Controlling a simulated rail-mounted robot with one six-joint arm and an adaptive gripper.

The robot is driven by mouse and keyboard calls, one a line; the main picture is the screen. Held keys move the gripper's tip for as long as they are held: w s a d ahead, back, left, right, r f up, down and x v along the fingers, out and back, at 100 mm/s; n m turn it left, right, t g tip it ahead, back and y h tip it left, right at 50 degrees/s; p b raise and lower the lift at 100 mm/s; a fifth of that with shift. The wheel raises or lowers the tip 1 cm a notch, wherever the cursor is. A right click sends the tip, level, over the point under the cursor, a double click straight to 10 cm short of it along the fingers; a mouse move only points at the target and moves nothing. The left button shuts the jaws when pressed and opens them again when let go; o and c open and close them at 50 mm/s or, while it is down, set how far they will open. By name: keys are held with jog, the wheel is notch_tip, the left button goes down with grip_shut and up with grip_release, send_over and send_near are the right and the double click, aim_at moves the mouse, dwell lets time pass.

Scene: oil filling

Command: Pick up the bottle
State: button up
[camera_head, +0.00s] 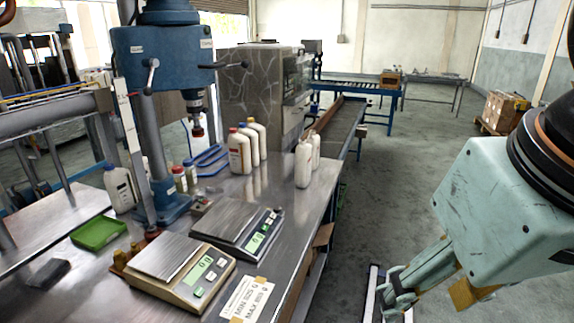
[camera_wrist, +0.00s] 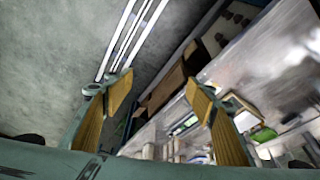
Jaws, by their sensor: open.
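Several white bottles stand upright on the metal table (camera_head: 300,222) in the head view. My gripper (camera_head: 392,292) is low at the right, off the table and apart from all the bottles. In the wrist view my gripper (camera_wrist: 160,96) is open with nothing between its wooden-looking pads. Which bottle is meant, I cannot tell.
Two scales, a beige one (camera_head: 188,292) and a dark one (camera_head: 260,235), stand at the table's front. A blue drill press (camera_head: 165,60) rises behind them. A green tray (camera_head: 98,232) lies left. A conveyor (camera_head: 340,115) runs behind. Open floor (camera_head: 400,180) lies right of the table.

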dwell(0.4)
jog(key=w+a+r+m+t+p, duration=0.1)
jog(key=w+a+t, duration=0.15)
jog(key=w, duration=1.75)
jog(key=w+a+r+t+p, duration=0.2)
jog(key=w+a, duration=0.1)
jog(key=w, duration=1.6)
jog(key=w+a+r+m+t+p, duration=0.1)
jog(key=w+a+t, duration=0.2)
jog(key=w, duration=1.7)
jog(key=w+f+m+t+h+p, duration=0.1)
jog(key=w+f, duration=0.4)
jog(key=w, duration=0.4)
jog(key=w+f+t+h+p, duration=0.15)
jog(key=w+f, duration=0.25)
jog(key=w, duration=0.5)
jog(key=w+d+f+m+t+h, duration=0.1)
jog(key=w+f+h, duration=0.1)
jog(key=f, duration=0.6)
jog(key=w+f+t+h+p, duration=0.1)
jog(key=w+f+h, duration=0.2)
jog(key=f, duration=0.5)
jog(key=shift+w+d+f+m, duration=0.25)
jog(key=shift+w+d+m, duration=0.15)
jog(key=shift+w, duration=0.25)
jog(key=shift+w, duration=0.1)
